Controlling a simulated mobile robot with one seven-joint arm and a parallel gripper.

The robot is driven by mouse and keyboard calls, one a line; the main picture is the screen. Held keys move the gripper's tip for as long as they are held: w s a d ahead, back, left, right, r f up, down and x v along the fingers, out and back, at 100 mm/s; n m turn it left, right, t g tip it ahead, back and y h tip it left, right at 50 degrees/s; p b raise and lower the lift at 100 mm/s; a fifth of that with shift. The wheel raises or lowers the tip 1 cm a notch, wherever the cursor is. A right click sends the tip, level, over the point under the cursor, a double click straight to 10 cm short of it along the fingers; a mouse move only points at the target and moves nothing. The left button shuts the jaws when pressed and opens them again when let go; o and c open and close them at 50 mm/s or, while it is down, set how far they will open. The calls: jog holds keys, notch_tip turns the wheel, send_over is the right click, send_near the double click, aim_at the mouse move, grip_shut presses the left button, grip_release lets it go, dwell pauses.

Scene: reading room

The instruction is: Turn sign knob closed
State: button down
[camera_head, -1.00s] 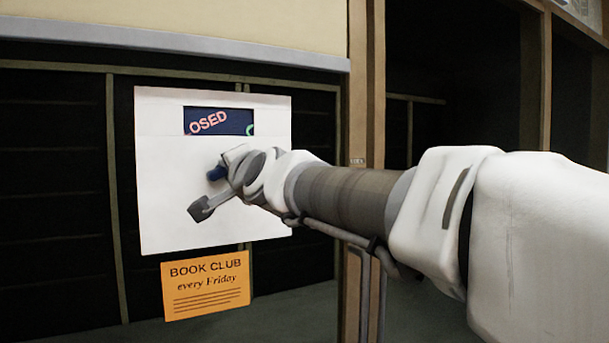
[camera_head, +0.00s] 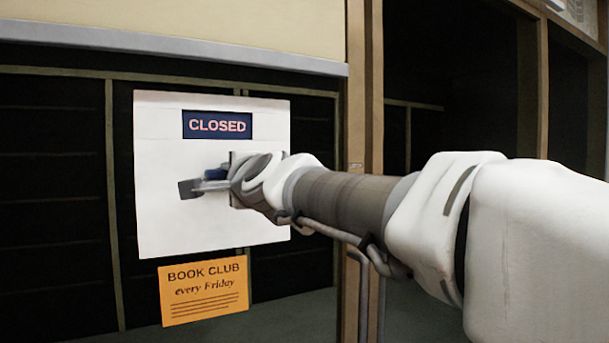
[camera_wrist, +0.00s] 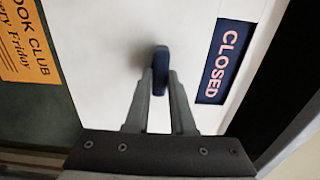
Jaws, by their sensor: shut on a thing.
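The white sign panel (camera_head: 165,215) hangs upright on the dark glass front. Its dark blue window (camera_head: 218,125) shows the whole word CLOSED in level pink letters. The blue knob (camera_head: 215,173) sits on the panel below the window, partly hidden by my gripper. My gripper (camera_wrist: 160,88) is shut on the knob (camera_wrist: 161,68), with a finger on each side of it in the wrist view. The wrist view is turned, so the CLOSED window (camera_wrist: 224,62) stands on its side at the right.
An orange BOOK CLUB notice (camera_head: 204,290) hangs just below the panel. A wooden post (camera_head: 365,100) stands to the right, behind my arm. A pale board with a grey lower edge (camera_head: 190,45) runs above the panel.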

jog(key=c, duration=0.8)
grip_release()
jog(key=shift+o, duration=0.2)
jog(key=shift+s, duration=0.1)
jog(key=b+v, duration=0.1)
jog(key=v, duration=1.6)
jog(key=shift+s, duration=0.15)
jog(key=shift+f, duration=0.1)
